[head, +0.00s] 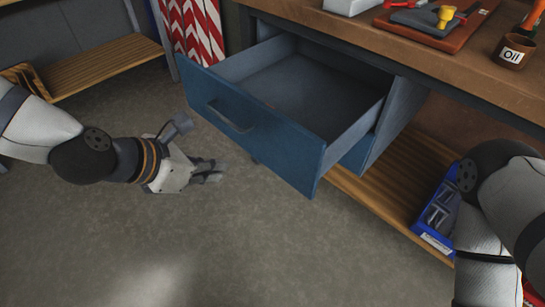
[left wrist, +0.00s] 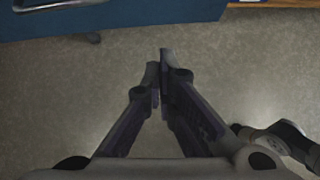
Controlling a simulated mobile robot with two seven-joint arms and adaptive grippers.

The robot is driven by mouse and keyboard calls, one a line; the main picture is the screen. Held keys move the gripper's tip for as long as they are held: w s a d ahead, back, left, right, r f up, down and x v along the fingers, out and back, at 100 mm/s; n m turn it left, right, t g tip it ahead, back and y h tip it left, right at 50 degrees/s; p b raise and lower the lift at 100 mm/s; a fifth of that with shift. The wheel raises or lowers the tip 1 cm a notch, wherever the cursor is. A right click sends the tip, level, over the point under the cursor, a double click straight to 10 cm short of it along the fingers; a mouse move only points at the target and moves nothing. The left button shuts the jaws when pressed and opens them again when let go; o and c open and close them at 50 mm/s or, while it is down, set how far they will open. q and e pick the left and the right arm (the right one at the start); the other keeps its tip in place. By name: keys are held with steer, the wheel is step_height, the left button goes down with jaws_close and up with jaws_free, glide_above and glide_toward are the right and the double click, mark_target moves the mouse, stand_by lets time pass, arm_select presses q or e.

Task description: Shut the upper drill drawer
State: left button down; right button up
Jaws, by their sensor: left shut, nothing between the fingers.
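The upper drill drawer (head: 250,128) is pulled far out from under the workbench, and its inside looks empty. It has a blue front with a dark bar handle (head: 230,118). In the left wrist view the lower part of the blue drawer front (left wrist: 130,17) and part of the handle (left wrist: 60,5) show along the top edge. My left gripper (head: 218,172) is shut and empty, in front of and below the drawer front, apart from it. Its closed fingers also show in the left wrist view (left wrist: 160,75). My right arm is at the right edge; its gripper is not clearly visible.
A second, lower drawer (head: 358,155) sits beneath, mostly hidden. The workbench top (head: 350,35) holds an oil can (head: 513,52) and a tool tray (head: 440,35). A blue bin (head: 437,218) stands on the wooden shelf (head: 375,195). Red-and-white striped boards (head: 195,30) lean behind. The floor in front is clear.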

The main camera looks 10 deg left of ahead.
arm_select(q)
steer(key=shift+n, duration=0.4)
steer(key=shift+w+d+f+b, duration=0.45)
steer(key=shift+w+d+f, duration=0.65)
steer(key=shift+w, duration=0.5)
steer(key=shift+w+d+f+b, duration=0.4)
steer(key=shift+w+d+f, duration=0.45)
steer(key=shift+w+d, duration=0.65)
steer(key=shift+w+d+f+b, duration=0.45)
steer(key=shift+w+d+f, duration=0.55)
steer(key=shift+w, duration=0.75)
arm_select(e)
steer(key=shift+s+f+g, duration=0.2)
steer(key=shift+s+f, duration=0.4)
steer(key=shift+f, duration=0.15)
steer(key=shift+s+f+g, duration=0.2)
steer(key=shift+s+f, duration=0.35)
steer(key=shift+f, duration=0.2)
